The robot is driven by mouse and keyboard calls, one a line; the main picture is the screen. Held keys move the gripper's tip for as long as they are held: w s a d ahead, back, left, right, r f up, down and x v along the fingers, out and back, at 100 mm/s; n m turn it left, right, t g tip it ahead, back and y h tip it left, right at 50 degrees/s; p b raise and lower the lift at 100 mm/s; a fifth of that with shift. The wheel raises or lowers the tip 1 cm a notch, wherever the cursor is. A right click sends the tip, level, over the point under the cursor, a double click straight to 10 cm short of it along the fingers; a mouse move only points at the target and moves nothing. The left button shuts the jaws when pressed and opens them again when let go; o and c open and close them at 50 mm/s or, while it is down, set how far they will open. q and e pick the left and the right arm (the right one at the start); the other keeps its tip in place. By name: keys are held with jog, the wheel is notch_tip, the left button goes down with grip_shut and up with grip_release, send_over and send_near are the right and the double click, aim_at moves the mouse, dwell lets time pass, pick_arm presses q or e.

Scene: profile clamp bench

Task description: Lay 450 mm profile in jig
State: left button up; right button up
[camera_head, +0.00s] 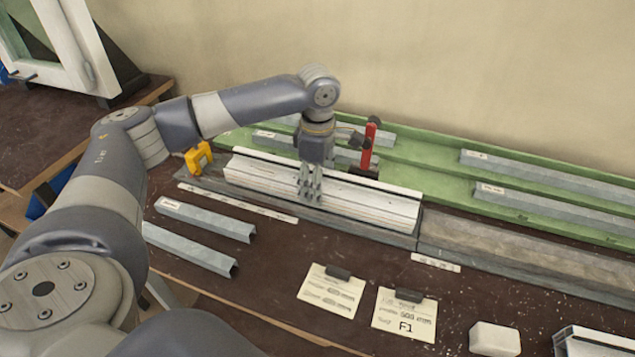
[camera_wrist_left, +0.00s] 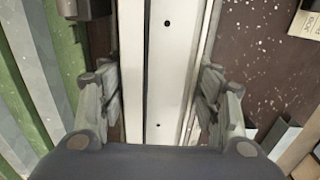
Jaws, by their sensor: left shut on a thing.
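A long white profile (camera_head: 370,204) lies lengthwise along the left part of the grey jig (camera_head: 500,248) at the back of the bench. My left gripper (camera_head: 310,186) reaches down from above and is shut on the profile near its middle. In the left wrist view the white profile (camera_wrist_left: 171,75) runs between the two fingers, with small dark holes along it. Whether the profile is fully seated cannot be told. A yellow block (camera_head: 198,157) stands at the jig's left end, and a red-handled clamp (camera_head: 368,146) stands behind the profile. My right gripper is out of view.
A green rack (camera_head: 430,155) with several grey steel channels runs along the wall. Two grey channels (camera_head: 205,220) lie on the bench in front of the jig. Two paper cards (camera_head: 405,316) and a white block (camera_head: 494,339) lie near the front. A white frame stands far left.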

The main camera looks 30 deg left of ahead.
pick_arm(q)
jog(key=shift+f, duration=0.15)
jog(key=shift+f+p, duration=0.2)
jog(key=shift+p, duration=0.1)
jog(key=o, duration=1.5)
jog(key=shift+f, duration=0.15)
